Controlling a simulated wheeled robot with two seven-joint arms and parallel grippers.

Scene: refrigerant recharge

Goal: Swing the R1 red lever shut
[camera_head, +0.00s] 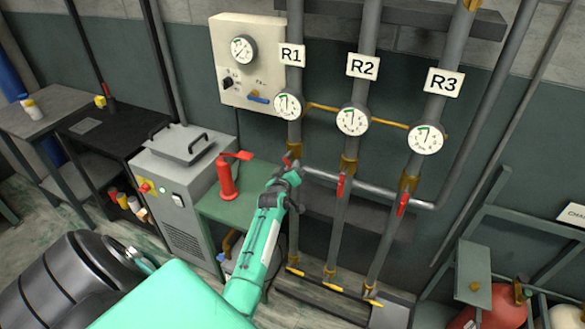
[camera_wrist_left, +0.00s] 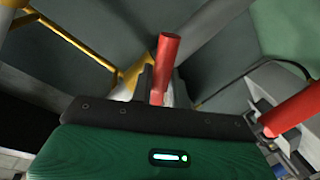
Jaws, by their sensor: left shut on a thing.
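The R1 red lever (camera_head: 288,159) is on the leftmost pipe, under the R1 sign (camera_head: 292,55) and its gauge (camera_head: 289,105). Only a small part of it shows above my left gripper (camera_head: 290,170), which is at the lever. In the left wrist view, the red lever (camera_wrist_left: 165,62) stands up at my left gripper (camera_wrist_left: 152,92), which is shut on it. The lever's lower part and its pivot are hidden by the gripper. My right gripper is not in view.
The R2 red lever (camera_head: 341,185) and R3 red lever (camera_head: 403,204) hang down on the pipes to the right. A red can with a handle (camera_head: 228,181) stands on the green table (camera_head: 250,218), left of my arm. A grey machine (camera_head: 185,195) stands further left.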

